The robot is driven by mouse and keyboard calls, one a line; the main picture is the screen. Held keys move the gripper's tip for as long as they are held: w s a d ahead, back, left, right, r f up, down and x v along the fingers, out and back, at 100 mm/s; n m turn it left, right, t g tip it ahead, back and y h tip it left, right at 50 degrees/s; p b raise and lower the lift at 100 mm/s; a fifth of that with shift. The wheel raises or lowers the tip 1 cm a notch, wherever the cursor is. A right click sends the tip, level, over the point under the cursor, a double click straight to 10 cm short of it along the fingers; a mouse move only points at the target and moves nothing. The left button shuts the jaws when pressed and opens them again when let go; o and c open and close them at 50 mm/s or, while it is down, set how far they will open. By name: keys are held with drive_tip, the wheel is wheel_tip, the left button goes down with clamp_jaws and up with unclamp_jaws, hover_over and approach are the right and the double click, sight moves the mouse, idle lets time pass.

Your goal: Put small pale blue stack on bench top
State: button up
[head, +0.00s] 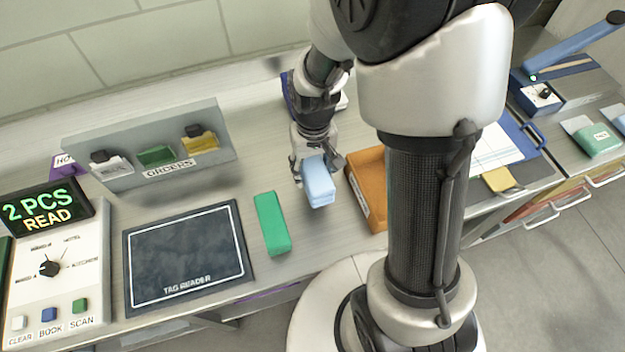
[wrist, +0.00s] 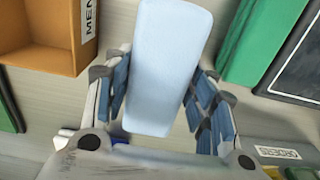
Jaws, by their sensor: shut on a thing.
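The small pale blue stack (head: 318,184) is a soft-cornered block between the fingers of my gripper (head: 317,168). My gripper is shut on it, with one finger on each side. In the wrist view the stack (wrist: 166,65) fills the space between the blue-padded fingers of my gripper (wrist: 158,100). The stack appears to be just above or on the grey bench top (head: 225,175); I cannot tell whether it touches. It sits between a green block (head: 271,223) on its left and an orange-brown open bin (head: 366,185) on its right.
The dark tag reader pad (head: 187,258) lies left of the green block. A grey orders rack (head: 150,150) stands at the back left. A control panel (head: 60,275) with a "2 PCS READ" display (head: 45,213) is at far left. Bare bench shows around the green block.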

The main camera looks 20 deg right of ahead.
drive_tip(key=shift+f+b, duration=0.8)
drive_tip(key=shift+f, duration=2.2)
drive_tip(key=shift+f, duration=0.1)
drive_tip(key=shift+f, duration=0.15)
drive_tip(key=o, duration=1.1)
drive_tip(key=shift+o, duration=0.2)
drive_tip(key=shift+r, duration=0.2)
